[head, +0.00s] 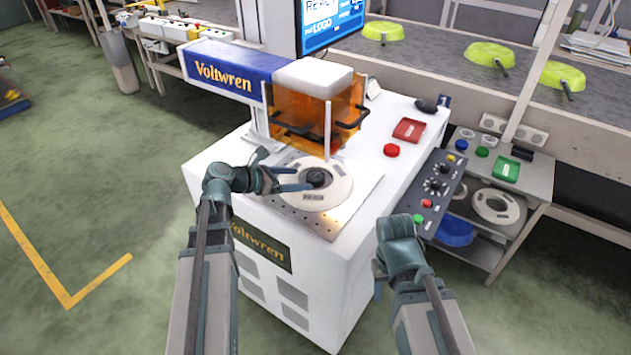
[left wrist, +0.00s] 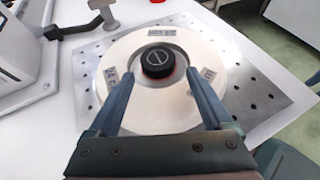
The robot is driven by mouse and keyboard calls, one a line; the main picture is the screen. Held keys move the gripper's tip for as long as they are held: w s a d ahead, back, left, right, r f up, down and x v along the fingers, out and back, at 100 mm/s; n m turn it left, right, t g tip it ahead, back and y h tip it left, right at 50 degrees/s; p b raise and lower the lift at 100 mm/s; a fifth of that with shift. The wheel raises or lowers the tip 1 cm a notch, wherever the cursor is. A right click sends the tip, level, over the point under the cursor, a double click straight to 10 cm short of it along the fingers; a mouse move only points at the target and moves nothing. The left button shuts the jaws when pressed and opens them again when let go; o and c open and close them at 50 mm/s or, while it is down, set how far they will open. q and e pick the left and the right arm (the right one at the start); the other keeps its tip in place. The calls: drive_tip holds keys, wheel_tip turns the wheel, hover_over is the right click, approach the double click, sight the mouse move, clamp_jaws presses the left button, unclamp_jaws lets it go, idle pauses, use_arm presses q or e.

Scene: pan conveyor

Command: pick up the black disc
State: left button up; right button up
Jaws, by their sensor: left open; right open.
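The black disc (head: 319,178) sits at the centre of a white ring plate (head: 333,197) on the machine's perforated metal plate. It also shows in the left wrist view (left wrist: 158,61), round with a slot-like mark on top. My left gripper (head: 300,178) is open, just left of the disc. In the left wrist view its two fingers (left wrist: 152,95) reach over the ring on either side, with the disc beyond and between their tips. I cannot tell whether they touch it. My right arm ends near the machine's front right side; its gripper fingers (head: 378,282) are mostly hidden behind the wrist.
An orange guard box (head: 300,110) with dark handles stands behind the ring. A red button (head: 391,150) and a control panel (head: 437,187) are at the right. A cart with another white ring (head: 497,207) and a conveyor with green pans (head: 489,54) lie further right.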

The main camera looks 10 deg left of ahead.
sight(312, 177)
use_arm(q)
drive_tip(key=shift+b+x, duration=1.05)
drive_tip(key=shift+x, duration=1.6)
drive_tip(key=shift+w+a+r, duration=0.1)
drive_tip(key=shift+r, duration=0.1)
drive_tip(key=c, duration=1.2)
drive_tip(key=shift+c, duration=0.2)
drive_tip(key=shift+r, duration=0.1)
drive_tip(key=shift+s+a+r+p, duration=0.25)
drive_tip(key=shift+s+r+p, duration=0.15)
drive_tip(key=shift+p, duration=0.25)
drive_tip(key=p+v, duration=0.7)
drive_tip(key=v, duration=0.8)
drive_tip(key=shift+w+r, duration=0.25)
drive_tip(key=shift+r, duration=0.1)
